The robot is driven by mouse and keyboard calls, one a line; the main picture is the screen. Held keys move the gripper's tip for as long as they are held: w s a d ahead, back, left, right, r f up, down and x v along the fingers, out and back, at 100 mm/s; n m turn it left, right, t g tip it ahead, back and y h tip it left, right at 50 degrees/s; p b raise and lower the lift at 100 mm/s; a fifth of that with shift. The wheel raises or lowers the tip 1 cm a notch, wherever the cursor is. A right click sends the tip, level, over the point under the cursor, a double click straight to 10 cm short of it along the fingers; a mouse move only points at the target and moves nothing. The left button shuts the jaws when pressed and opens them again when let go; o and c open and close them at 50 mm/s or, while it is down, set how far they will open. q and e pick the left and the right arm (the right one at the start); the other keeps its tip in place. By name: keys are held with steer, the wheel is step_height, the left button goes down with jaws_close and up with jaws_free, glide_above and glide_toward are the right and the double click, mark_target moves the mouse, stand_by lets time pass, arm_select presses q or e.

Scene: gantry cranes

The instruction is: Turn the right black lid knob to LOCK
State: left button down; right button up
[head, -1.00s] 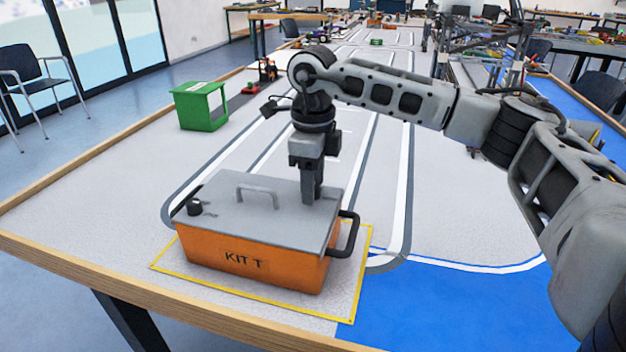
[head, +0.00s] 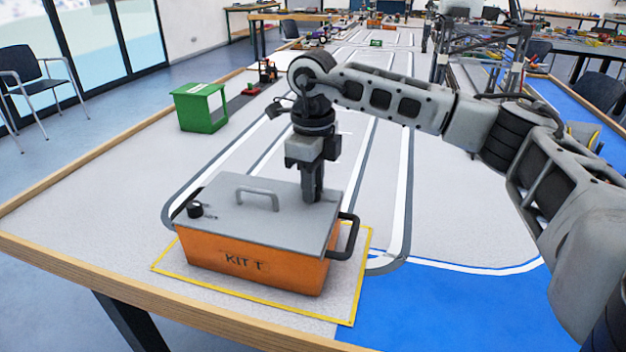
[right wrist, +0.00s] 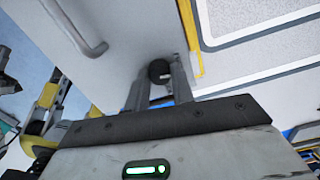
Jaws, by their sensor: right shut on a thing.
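The orange case marked KIT T (head: 255,262) stands on the table with a grey lid (head: 240,212) on top. My right gripper (head: 312,192) points straight down at the lid's right end. In the right wrist view its two fingers are shut on the right black lid knob (right wrist: 159,70), one on each side. A small pale mark shows on the knob; I cannot read its setting. The fingers hide this knob in the head view. The left black lid knob (head: 195,209) is free at the lid's other end. My left gripper is not in view.
A grey lid handle (head: 258,192) stands up left of my right gripper. A black side handle (head: 348,237) sticks out at the case's right end. A yellow outline (head: 352,290) surrounds the case. A green box (head: 200,107) stands farther back left, with open table between.

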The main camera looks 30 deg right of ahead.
steer(key=m+p, duration=0.1)
steer(key=m, duration=0.4)
steer(key=shift+r, duration=0.1)
steer(key=m+p, duration=0.1)
steer(key=m, duration=0.2)
steer(key=m+p, duration=0.1)
steer(key=m, duration=0.2)
steer(key=shift+m, duration=0.4)
steer(key=shift+m+p, duration=0.55)
steer(key=shift+m, duration=0.55)
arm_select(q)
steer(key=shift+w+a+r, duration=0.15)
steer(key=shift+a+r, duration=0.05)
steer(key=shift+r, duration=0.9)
arm_select(e)
steer(key=shift+m, duration=1.1)
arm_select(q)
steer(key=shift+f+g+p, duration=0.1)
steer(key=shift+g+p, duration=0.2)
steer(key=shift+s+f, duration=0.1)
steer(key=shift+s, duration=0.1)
arm_select(e)
steer(key=o, duration=1)
